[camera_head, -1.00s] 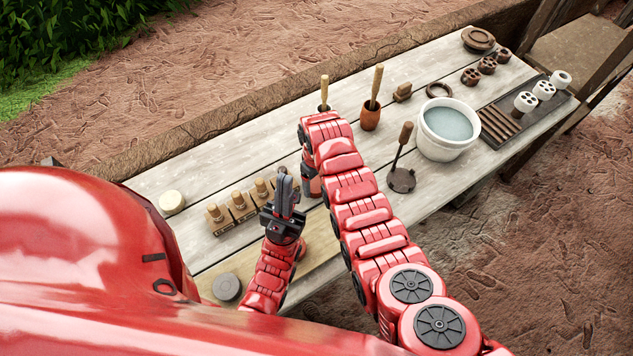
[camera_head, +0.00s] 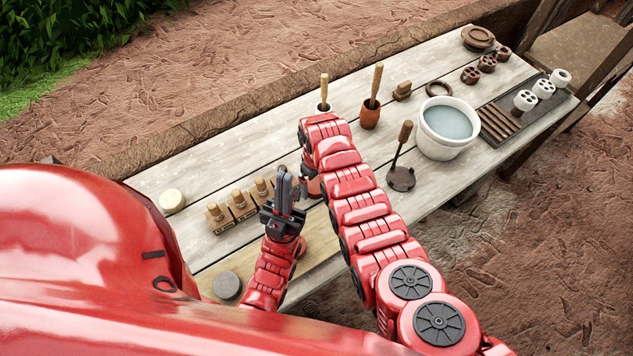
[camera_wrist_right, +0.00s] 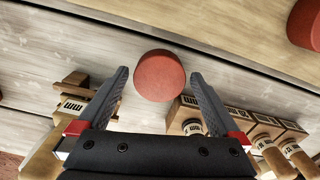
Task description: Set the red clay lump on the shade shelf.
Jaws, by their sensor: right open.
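In the right wrist view a round red clay lump (camera_wrist_right: 160,76) lies on the grey planks, between and just beyond the fingertips of my right gripper (camera_wrist_right: 160,80). The jaws are open, with a gap visible on both sides of the lump. A second reddish round lump (camera_wrist_right: 306,25) shows at the upper right corner, on a paler board. I cannot tell which surface is the shade shelf.
Wooden stamps (camera_head: 238,205) stand in a row left of the grippers. A cream disc (camera_head: 172,201) and a grey disc (camera_head: 227,286) lie further left. A water bucket (camera_head: 448,128), a clay cup (camera_head: 370,115) and a dark tool (camera_head: 401,178) stand to the right.

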